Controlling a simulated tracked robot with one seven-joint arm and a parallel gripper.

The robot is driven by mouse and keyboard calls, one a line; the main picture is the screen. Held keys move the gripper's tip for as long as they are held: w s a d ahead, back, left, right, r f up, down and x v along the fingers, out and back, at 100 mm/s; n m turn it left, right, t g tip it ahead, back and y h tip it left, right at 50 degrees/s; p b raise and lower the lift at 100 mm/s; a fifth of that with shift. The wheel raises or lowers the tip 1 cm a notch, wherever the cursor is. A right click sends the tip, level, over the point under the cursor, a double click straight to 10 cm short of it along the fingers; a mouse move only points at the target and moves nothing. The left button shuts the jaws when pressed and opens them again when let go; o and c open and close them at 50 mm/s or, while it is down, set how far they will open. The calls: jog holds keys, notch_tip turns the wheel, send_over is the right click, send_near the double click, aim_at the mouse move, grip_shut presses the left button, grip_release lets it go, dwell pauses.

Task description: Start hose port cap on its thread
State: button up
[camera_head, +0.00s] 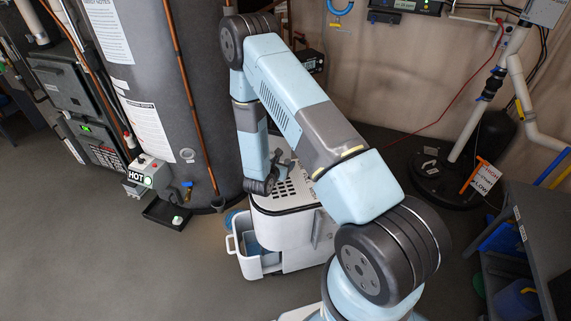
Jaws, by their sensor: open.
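The water heater (150,60) is a tall dark grey tank at the left. Low on its front is a small drain valve with a blue handle (187,185). A small white cap-like piece (178,220) sits on a black slab (163,210) on the floor below the valve. It is too small to tell for sure that this is the hose port cap, and the port's thread cannot be made out. My gripper (281,157) is small and dark beside my folded wrist, above my white base, to the right of the tank. It is open and apart from the valve and the cap-like piece.
A grey control box marked HOT (149,172) sticks out from the tank's lower left. A copper pipe (190,95) runs down the tank's front. A dark furnace unit (75,100) stands at far left, a grey shelf (530,240) at right. The floor (90,250) at front left is clear.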

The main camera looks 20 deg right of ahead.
aim_at(287, 161)
jog(key=shift+f+x, duration=0.2)
jog(key=shift+x, duration=2.2)
jog(key=shift+s, duration=0.15)
jog(key=shift+c, duration=0.4)
jog(key=c, duration=0.9)
jog(key=shift+c, duration=0.2)
